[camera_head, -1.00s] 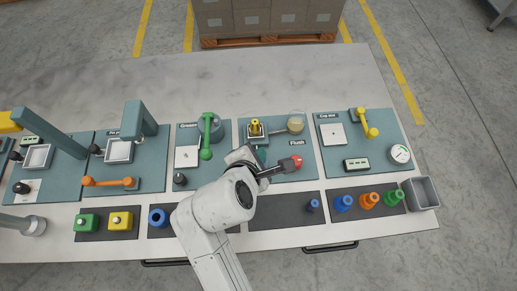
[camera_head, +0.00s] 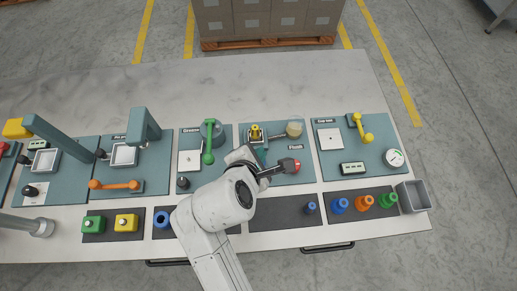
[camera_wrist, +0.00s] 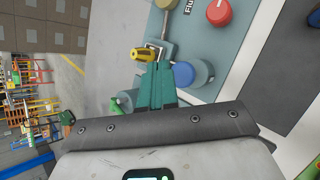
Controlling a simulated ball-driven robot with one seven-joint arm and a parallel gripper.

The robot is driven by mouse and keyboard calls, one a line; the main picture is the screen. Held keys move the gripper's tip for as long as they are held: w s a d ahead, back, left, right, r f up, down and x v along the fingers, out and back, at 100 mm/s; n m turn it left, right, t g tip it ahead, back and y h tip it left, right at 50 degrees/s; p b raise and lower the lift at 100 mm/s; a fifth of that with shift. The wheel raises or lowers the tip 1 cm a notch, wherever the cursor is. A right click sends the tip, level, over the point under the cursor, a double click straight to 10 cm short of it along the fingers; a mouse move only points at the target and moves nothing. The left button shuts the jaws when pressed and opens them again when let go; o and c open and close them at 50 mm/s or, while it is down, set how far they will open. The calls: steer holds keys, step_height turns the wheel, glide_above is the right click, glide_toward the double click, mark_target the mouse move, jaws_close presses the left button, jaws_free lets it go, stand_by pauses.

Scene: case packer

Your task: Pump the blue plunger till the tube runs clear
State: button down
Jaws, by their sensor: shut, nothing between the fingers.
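The blue plunger (camera_wrist: 184,74) is a round blue cap on a grey cylinder in the wrist view. In the head view my wrist hides it. My gripper (camera_wrist: 157,72) has its teal fingers together, with nothing between them. In the wrist view the fingertips lie just left of the blue cap, and I cannot tell whether they touch it. In the head view my gripper (camera_head: 262,155) is over the Flush panel (camera_head: 306,174). A pale round vessel (camera_head: 294,129) sits at the panel's back right. The tube's contents are too small to read.
A yellow handle (camera_wrist: 145,54) stands close beyond my fingertips. A red knob (camera_head: 289,165) sits to the right of my gripper. The Grease panel's green handle (camera_head: 209,142) is at left. Small blue, orange and green parts stand on a front mat. The table's back strip is clear.

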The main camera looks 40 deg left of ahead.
steer(key=shift+r, duration=1.95)
steer(key=w+d+f+m+g+h+b, duration=0.1)
steer(key=d+f+m, duration=0.2)
steer(key=d, duration=0.6)
steer(key=w+d+f+m+g+h, duration=0.1)
steer(key=w+d+f+m, duration=0.1)
steer(key=d+f+m, duration=0.2)
steer(key=w+d+f+m+g+h+b, duration=0.1)
steer(key=d+f+m, duration=0.3)
steer(key=d, duration=1)
steer(key=shift+w+m+h+b, duration=0.15)
steer(key=shift+m+h+b, duration=0.3)
steer(key=shift+m, duration=1.45)
steer(key=s+d+f+m+g+b, duration=0.1)
steer(key=s+d+f+m+g, duration=0.1)
steer(key=s+d+m, duration=0.5)
steer(key=s+d+f+m+g+b, duration=0.1)
steer(key=s+d+f+m, duration=0.3)
steer(key=s+d+m, duration=0.4)
steer(key=d+m+g, duration=0.1)
steer(key=d+m, duration=0.2)
steer(key=d, duration=0.2)
steer(key=shift+s, duration=0.2)
